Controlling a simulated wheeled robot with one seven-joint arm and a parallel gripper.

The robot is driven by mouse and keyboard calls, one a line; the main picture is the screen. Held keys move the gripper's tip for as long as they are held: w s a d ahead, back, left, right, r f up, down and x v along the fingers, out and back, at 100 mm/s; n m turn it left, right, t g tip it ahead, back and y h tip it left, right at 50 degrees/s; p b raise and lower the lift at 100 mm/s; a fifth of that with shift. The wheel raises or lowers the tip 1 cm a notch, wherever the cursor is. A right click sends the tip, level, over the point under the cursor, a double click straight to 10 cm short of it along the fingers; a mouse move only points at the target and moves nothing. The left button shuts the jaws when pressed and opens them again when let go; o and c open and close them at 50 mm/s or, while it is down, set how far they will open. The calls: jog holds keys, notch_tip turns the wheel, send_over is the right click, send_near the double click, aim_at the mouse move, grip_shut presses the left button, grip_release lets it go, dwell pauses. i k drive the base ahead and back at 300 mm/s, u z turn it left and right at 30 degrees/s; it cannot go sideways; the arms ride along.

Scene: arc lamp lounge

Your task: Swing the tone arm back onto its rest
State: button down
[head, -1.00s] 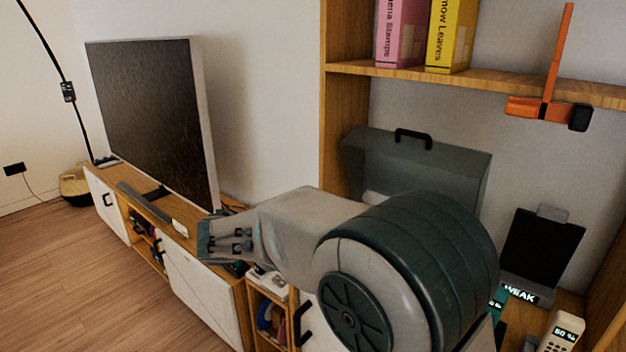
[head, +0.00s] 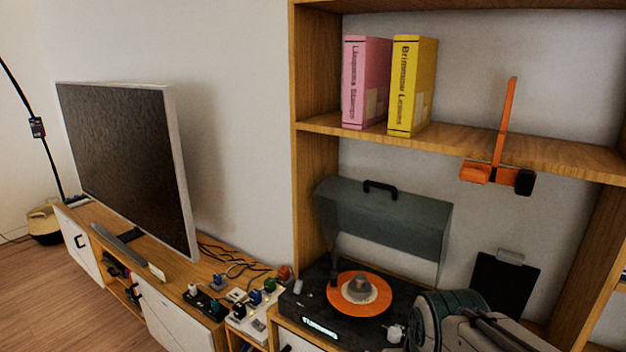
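The record player (head: 318,303) is a dark box with a lit label on its front, standing in the shelf bay. Its grey-green lid (head: 385,222) with a black handle is raised behind it. An orange record (head: 345,302) with a pale centre lies on top. A small dark upright part (head: 334,268) stands at the record's back left; I cannot tell whether it belongs to the tone arm. The tone arm itself I cannot make out clearly. My arm is at the lower right, covering the player's right front. My gripper is not in view.
A television (head: 130,165) stands on the low cabinet at left. Several small blocks and cables (head: 235,290) lie left of the player. A black panel (head: 504,283) leans at right.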

aim_at(334, 273)
jog(key=z, duration=0.6)
jog(key=k, duration=1.3)
jog(key=i, duration=0.5)
jog(key=u, duration=0.75)
jog(key=i, duration=1.2)
jog(key=z, duration=0.55)
